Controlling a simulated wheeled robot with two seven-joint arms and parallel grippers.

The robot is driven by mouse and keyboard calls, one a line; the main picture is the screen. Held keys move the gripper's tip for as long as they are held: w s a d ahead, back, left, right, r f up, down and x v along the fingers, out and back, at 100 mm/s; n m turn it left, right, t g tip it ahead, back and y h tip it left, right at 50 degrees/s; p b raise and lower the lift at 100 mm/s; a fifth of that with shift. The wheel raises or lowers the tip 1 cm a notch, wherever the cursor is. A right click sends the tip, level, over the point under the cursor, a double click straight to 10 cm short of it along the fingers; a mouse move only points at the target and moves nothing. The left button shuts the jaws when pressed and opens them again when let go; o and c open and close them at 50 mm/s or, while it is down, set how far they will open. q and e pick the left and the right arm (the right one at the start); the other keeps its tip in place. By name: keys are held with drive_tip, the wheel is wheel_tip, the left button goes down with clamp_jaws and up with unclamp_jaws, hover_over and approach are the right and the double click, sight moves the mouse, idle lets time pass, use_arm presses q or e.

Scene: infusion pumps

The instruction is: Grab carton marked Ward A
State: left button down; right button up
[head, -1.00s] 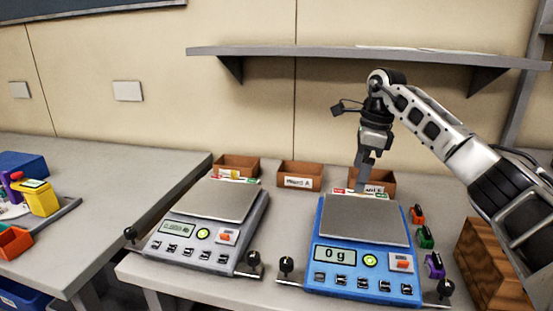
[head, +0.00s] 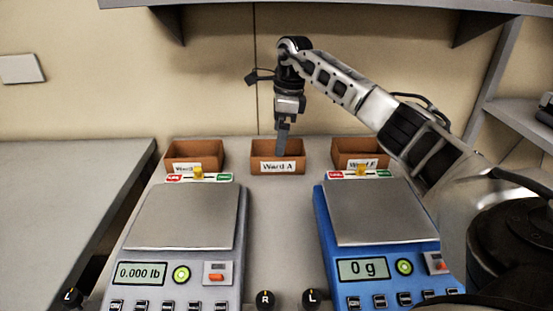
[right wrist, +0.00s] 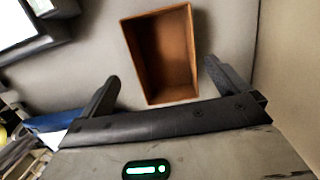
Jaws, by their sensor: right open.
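The brown carton labelled "Ward A" (head: 262,168) stands in the middle of three cartons at the back of the table, in the head view. My right gripper (head: 283,150) points down over this carton, its fingers in front of the carton's inside in the picture. In the right wrist view an open, empty-looking brown carton (right wrist: 148,60) lies just beyond the fingertips of my open gripper (right wrist: 164,78), one finger to each side of its near end. Its label does not show there. My left gripper is out of view.
A carton with a partly hidden label (head: 180,160) stands left, and another (head: 345,150) stands right. A grey scale (head: 185,215) reading 0.000 lb and a blue scale (head: 380,210) reading 0 g stand in front. Bare table lies between the scales. A shelf (head: 380,8) hangs above.

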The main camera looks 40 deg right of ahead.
sight(263, 161)
drive_tip(key=shift+w+f, duration=0.2)
drive_tip(key=shift+f, duration=1.35)
drive_tip(key=shift+w+f, duration=0.2)
drive_tip(key=shift+f, duration=1.35)
drive_tip(key=c, duration=1)
